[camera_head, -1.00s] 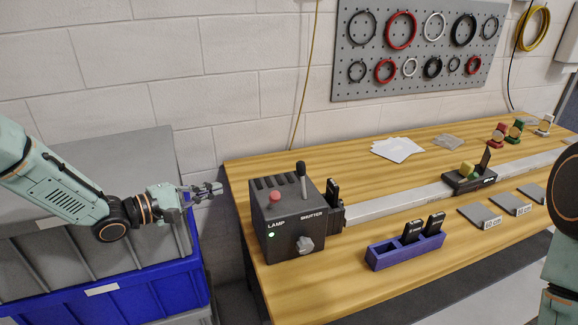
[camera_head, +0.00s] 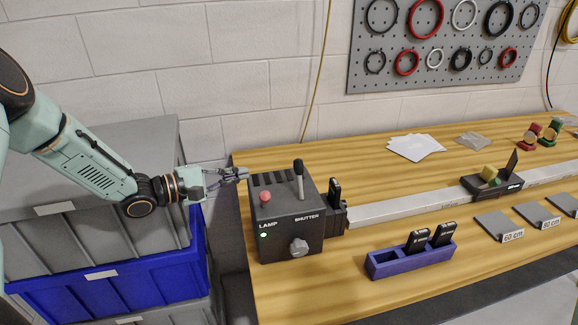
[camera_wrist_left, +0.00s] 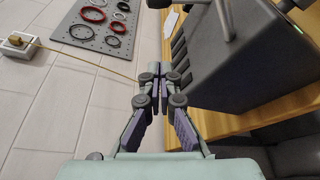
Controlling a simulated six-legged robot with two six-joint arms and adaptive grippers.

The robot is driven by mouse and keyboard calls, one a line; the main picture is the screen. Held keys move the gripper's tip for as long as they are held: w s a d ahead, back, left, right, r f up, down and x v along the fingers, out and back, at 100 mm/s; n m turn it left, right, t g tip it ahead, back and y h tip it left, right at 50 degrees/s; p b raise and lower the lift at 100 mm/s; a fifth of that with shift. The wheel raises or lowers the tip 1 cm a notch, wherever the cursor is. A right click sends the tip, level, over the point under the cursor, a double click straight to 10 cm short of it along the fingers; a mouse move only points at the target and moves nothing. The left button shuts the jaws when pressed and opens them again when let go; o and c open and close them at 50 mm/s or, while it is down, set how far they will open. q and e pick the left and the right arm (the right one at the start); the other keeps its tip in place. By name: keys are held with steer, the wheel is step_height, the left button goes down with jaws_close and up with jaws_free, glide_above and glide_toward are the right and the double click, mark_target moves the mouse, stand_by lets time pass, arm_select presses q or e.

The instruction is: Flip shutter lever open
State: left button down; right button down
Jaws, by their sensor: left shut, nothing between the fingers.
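The shutter lever (camera_head: 299,178) has a black knob and a light shaft and stands upright on top of the dark lamp box (camera_head: 280,235). The box carries the labels LAMP and SHUTTER, a red button, a lit green light and a grey knob. My left gripper (camera_head: 243,173) is shut and empty at the box's back left edge, left of the lever and apart from it. In the left wrist view the shut fingers (camera_wrist_left: 164,76) point along the box side (camera_wrist_left: 215,55); part of the lever seems to show at the top edge. My right gripper is out of view.
A rail (camera_head: 410,205) runs right from the box to a black holder (camera_head: 490,184). A purple slotted block (camera_head: 410,258) with black slides sits in front. White papers (camera_head: 418,147) lie behind the rail. Stacked bins (camera_head: 120,270) stand left of the table.

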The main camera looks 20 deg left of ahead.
mark_target(300, 179)
arm_select(q)
steer(key=b+x, duration=0.1)
steer(key=x, duration=0.7)
steer(key=shift+w+d, duration=0.1)
steer(key=d, duration=0.1)
steer(key=d+r+p, duration=0.1)
steer(key=d, duration=0.1)
steer(key=shift+w+d, duration=0.1)
steer(key=shift+w, duration=0.05)
steer(key=shift+s+d+r, duration=0.1)
steer(key=shift+s+d, duration=0.1)
steer(key=shift+d, duration=0.1)
steer(key=shift+s+r, duration=0.2)
steer(key=shift+s, duration=0.25)
steer(key=shift+w+d+f+p, duration=0.2)
steer(key=shift+w+p, duration=0.1)
steer(key=shift+w, duration=0.15)
steer(key=shift+s+r, duration=0.45)
steer(key=shift+s, duration=0.25)
steer(key=shift+s+d+r+p, duration=0.1)
steer(key=shift+s+d+p, duration=0.05)
steer(key=shift+s+p, duration=0.15)
steer(key=shift+s+d, duration=0.1)
steer(key=shift+d, duration=0.2)
steer(key=shift+w+a, duration=0.25)
steer(key=shift+a, duration=0.05)
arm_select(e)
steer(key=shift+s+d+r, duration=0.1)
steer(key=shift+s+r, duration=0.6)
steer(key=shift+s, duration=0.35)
